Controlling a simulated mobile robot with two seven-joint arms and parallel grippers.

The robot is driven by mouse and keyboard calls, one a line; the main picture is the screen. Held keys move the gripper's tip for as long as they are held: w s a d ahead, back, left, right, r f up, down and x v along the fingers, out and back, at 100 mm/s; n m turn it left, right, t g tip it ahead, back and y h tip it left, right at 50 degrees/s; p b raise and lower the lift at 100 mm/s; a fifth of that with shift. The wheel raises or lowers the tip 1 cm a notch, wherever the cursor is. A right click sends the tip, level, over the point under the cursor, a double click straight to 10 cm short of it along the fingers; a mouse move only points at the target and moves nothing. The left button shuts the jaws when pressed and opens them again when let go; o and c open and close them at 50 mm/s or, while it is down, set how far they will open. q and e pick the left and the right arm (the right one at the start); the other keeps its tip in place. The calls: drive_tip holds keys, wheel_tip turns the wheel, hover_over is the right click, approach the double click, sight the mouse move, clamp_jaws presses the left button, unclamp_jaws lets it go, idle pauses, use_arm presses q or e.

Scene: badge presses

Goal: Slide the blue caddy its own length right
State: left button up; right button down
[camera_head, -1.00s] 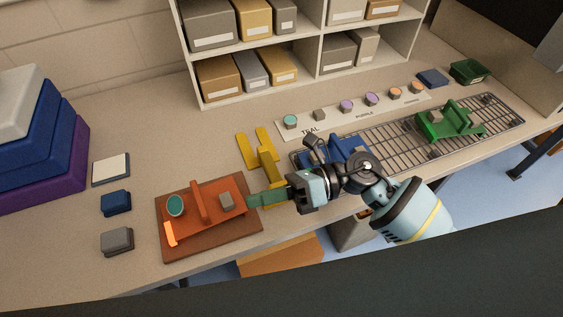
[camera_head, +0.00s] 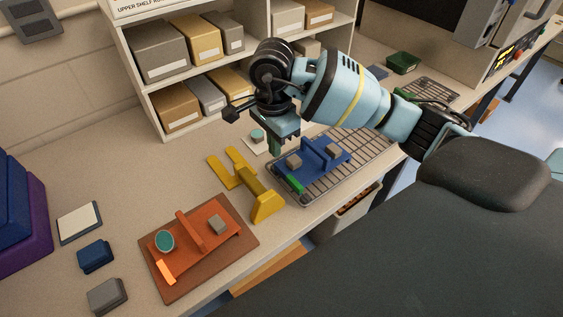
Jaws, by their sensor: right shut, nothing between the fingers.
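The blue caddy (camera_head: 333,161) stands on the near-left end of the wire rack (camera_head: 362,160). It has an upright blue divider, grey blocks on its base and a green strip at its near-left edge. My right gripper (camera_head: 275,149) points down with its green fingers shut and empty. It appears just left of the caddy's far-left end; I cannot tell whether it touches. My right arm crosses above the rack and hides part of it. My left gripper is not in view.
A yellow stand (camera_head: 262,199) lies left of the rack. An orange caddy (camera_head: 196,244) sits on a brown board (camera_head: 246,238). Shelves with boxes (camera_head: 159,50) rise behind. A green bin (camera_head: 403,63) stands at the back right. The rack right of the caddy looks clear where visible.

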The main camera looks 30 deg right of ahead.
sight(324, 147)
wheel_tip(324, 147, down, 9)
drive_tip(key=shift+s+a+f, duration=0.1)
drive_tip(key=shift+f, duration=0.1)
drive_tip(key=d, duration=0.3)
drive_tip(key=shift+w+f+p, duration=0.15)
drive_tip(key=shift+w+p, duration=0.05)
drive_tip(key=shift+p, duration=0.2)
drive_tip(key=shift+d+f, duration=0.1)
drive_tip(key=shift+d, duration=0.4)
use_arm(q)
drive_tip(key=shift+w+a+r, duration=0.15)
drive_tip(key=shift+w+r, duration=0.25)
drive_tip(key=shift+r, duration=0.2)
use_arm(e)
drive_tip(key=shift+d, duration=0.15)
